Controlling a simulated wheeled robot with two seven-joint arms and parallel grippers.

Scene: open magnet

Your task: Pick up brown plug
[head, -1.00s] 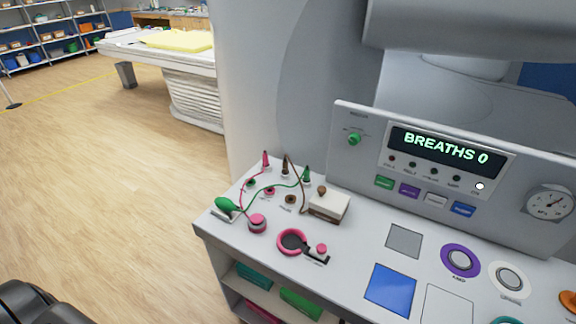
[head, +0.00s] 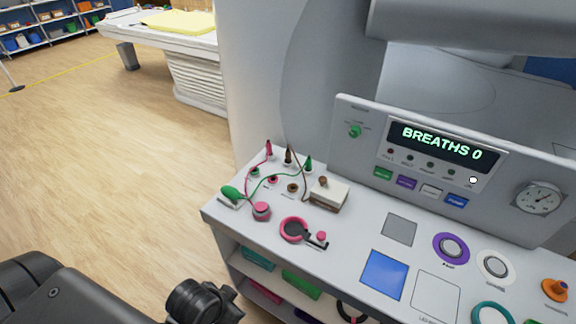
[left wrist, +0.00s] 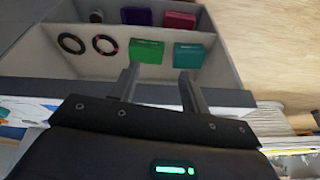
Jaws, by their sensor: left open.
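The brown plug (head: 288,156) stands upright at the back left of the console top (head: 357,235), between a pink plug (head: 268,149) and a green plug (head: 308,164). A thin brown cable runs from it toward the white box with a brown knob (head: 329,193). My left arm comes in at the bottom left of the head view, below and in front of the console, well apart from the plug. In the left wrist view my left gripper (left wrist: 158,84) is open and empty, with the shelf compartments beyond its fingers. The plug is not in that view. My right gripper is not in view.
Pink and green cables cross near the plug, by a green clamp (head: 232,193) and a pink knob (head: 261,211). A pink ring (head: 294,230) lies in front. The upright display panel (head: 440,150) stands behind. Shelves with a green box (head: 301,284) lie under the top.

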